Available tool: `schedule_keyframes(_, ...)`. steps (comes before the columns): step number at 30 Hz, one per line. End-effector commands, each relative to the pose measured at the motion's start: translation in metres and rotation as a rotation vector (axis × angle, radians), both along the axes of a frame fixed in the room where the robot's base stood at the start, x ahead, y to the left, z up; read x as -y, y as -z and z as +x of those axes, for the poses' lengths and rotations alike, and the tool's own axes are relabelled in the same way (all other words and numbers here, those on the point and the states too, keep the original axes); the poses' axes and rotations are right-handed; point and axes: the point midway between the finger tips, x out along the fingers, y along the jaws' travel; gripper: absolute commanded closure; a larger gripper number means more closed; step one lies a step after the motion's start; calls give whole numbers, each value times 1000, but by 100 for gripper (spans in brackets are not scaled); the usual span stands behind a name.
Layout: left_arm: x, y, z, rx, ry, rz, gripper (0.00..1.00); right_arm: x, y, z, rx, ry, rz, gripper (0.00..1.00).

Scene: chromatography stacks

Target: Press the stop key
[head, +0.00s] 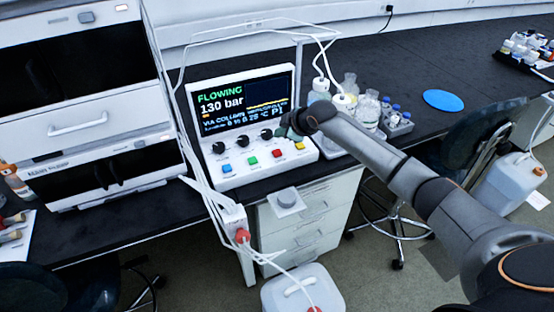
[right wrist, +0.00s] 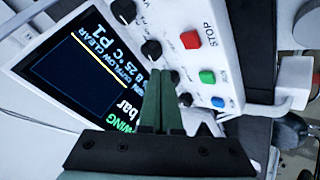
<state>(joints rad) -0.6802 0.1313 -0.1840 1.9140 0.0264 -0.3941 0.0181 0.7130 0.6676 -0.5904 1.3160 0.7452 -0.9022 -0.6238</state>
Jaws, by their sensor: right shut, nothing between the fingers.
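The control panel (head: 240,180) sits on the dark bench under a lit screen reading FLOWING and 130 bar. Its stop key is the red key (head: 276,153), between the green key (head: 252,160) and the yellow key (head: 299,146). In the right wrist view the red key (right wrist: 190,40) has the word STOP printed beside it. My right gripper (head: 287,130) is shut and empty, over the right part of the panel near the knobs. In the right wrist view its fingertips (right wrist: 160,72) appear over the knob row, apart from the red key. My left gripper is not in view.
Bottles (head: 343,103) with white tubing stand right of the panel. A vial rack (head: 398,124) and a blue disc (head: 443,100) lie further right. Stacked instrument modules (head: 90,120) stand at left. Tubing hangs over the bench's front edge.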

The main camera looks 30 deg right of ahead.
Motion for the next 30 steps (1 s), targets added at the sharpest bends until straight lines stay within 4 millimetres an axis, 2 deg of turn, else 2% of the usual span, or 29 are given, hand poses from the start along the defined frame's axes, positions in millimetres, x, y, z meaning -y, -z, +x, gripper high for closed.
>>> schedule_keyframes(1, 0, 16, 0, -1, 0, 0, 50, 0, 15, 0, 0, 0, 0, 100)
schedule_keyframes(3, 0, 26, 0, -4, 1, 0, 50, 0, 23, 0, 0, 0, 0, 100)
schedule_keyframes(9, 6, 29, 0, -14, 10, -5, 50, 0, 39, 0, -1, 0, 0, 100)
schedule_keyframes(17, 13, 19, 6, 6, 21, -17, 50, 0, 42, 0, 0, 0, 0, 100)
schedule_keyframes(30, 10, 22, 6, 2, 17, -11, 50, 0, 42, 0, 0, 0, 0, 100)
